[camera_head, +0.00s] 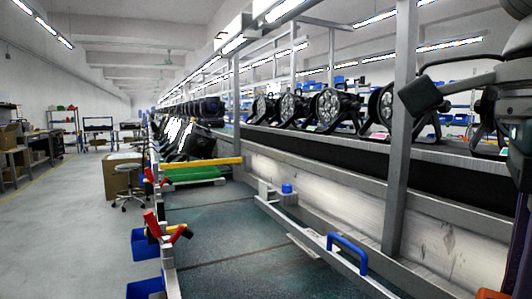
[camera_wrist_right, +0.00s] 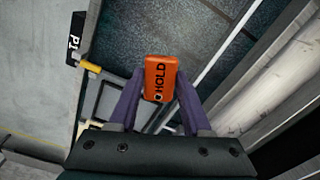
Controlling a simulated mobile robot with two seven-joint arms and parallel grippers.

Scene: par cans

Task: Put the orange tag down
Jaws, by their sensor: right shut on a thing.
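The orange tag (camera_wrist_right: 160,72), a small block with "HOLD" in black letters, is between the purple fingers of my right gripper (camera_wrist_right: 160,88) in the right wrist view. The fingers are shut on its two sides. The tag is held above a dark green bench surface (camera_wrist_right: 205,30); I cannot tell how high. In the head view, a little orange and purple shows at the bottom right corner, too cut off to make out. My left gripper is not in view.
Black par cans (camera_head: 331,108) stand in a row on the raised shelf at right. A grey post (camera_head: 399,130) rises before it. The dark bench top (camera_head: 235,262) below is largely clear. A blue handle (camera_head: 347,252), red-handled clamps (camera_head: 152,224) and blue bins (camera_head: 144,244) line its edges.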

